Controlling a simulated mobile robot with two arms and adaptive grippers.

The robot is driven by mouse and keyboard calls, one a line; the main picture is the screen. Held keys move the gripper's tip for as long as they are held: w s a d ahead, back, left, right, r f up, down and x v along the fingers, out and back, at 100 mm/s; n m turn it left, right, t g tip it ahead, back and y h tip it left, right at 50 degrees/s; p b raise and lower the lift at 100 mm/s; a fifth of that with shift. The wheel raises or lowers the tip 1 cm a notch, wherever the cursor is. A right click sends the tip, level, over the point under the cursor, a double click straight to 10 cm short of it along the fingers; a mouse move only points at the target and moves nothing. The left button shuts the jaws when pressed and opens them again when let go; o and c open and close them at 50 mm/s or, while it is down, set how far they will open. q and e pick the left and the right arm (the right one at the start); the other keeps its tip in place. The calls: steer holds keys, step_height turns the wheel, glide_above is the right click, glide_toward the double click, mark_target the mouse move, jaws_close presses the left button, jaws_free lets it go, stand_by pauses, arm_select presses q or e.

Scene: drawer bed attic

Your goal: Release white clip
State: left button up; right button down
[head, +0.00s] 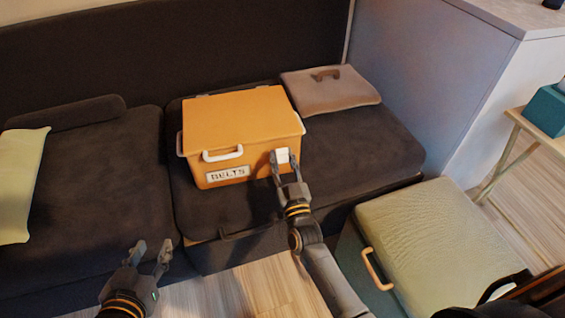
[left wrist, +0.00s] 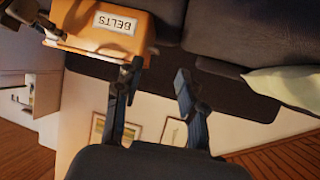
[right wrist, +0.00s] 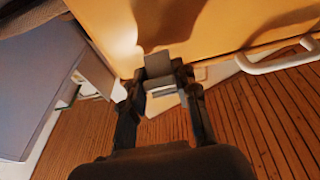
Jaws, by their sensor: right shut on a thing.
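The orange box (head: 240,118) with a "BELTS" label (head: 227,174) sits closed on the dark sofa seat. The white clip (head: 283,155) is at the right of its front face. My right gripper (head: 284,163) is at that clip, shut on it. In the right wrist view, the fingers hold a pale piece (right wrist: 162,103) close against the orange box (right wrist: 215,30); the fingers partly hide it. My left gripper (head: 152,252) is open and empty, low in front of the sofa. The left wrist view also shows its spread fingers (left wrist: 158,75).
A white handle (head: 222,154) is on the box front, left of the clip. A teal box with a padded lid (head: 440,235) stands right of my right arm. A pale yellow cushion (head: 20,185) lies far left.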

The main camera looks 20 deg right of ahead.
steer(key=shift+f+t+b, duration=0.2)
steer(key=shift+t+b, duration=0.2)
steer(key=shift+b, duration=0.3)
arm_select(q)
step_height(320, 180, up, 12)
steer(key=w+d+t+h+b, duration=0.1)
steer(key=w+d+t+h, duration=0.15)
steer(key=t, duration=0.55)
arm_select(e)
steer(key=shift+f+t, duration=0.15)
steer(key=shift+t, duration=0.15)
arm_select(q)
steer(key=s+r+t+h+b, duration=0.2)
steer(key=s+r+t, duration=0.2)
steer(key=r, duration=0.4)
steer(key=shift+s+r+m+t, duration=0.3)
steer(key=shift+s+r+t, duration=0.1)
steer(key=shift+t, duration=0.5)
arm_select(e)
steer(key=shift+t, duration=0.5)
steer(key=c, duration=1)
jaws_free()
arm_select(q)
steer(key=shift+f, duration=0.1)
arm_select(e)
steer(key=shift+s+f, duration=0.15)
steer(key=v, duration=1.1)
steer(key=shift+s, duration=0.4)
steer(key=shift+a, duration=0.1)
